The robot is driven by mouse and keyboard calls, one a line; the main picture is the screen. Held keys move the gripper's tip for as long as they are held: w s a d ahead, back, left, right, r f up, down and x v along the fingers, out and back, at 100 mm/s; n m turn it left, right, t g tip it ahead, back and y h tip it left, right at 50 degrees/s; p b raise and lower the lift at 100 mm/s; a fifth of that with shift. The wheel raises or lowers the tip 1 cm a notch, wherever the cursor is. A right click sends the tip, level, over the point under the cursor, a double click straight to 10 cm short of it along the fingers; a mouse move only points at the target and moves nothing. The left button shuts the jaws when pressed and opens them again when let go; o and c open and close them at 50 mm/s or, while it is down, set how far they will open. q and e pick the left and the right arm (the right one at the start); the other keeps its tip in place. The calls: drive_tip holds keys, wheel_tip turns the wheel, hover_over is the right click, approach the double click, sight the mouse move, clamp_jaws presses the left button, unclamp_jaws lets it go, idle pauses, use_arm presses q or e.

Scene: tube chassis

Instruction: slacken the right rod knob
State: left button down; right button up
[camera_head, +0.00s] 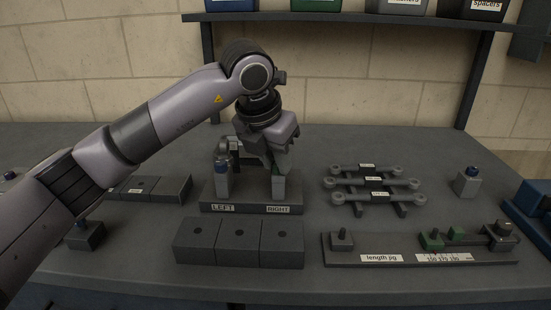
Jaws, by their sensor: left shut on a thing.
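A dark stand (252,206) in the middle of the bench carries the labels LEFT and RIGHT. My left gripper (276,168) reaches down over the stand's RIGHT side and is shut at the top of the right post (279,188). The right rod knob is hidden by the fingers, and its thread cannot be made out. On the LEFT side a post (222,183) stands upright with a blue top. My right gripper is not in view.
A dark block with several holes (239,248) lies in front of the stand. Several rods (367,198) rest on a rack to the right. The length jig (395,257) lies front right, and a small blue-topped block (467,184) stands behind it.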

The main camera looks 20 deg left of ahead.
use_arm(q)
drive_tip(key=c, duration=1.2)
unclamp_jaws()
drive_tip(key=v, duration=0.7)
drive_tip(key=shift+s, duration=0.1)
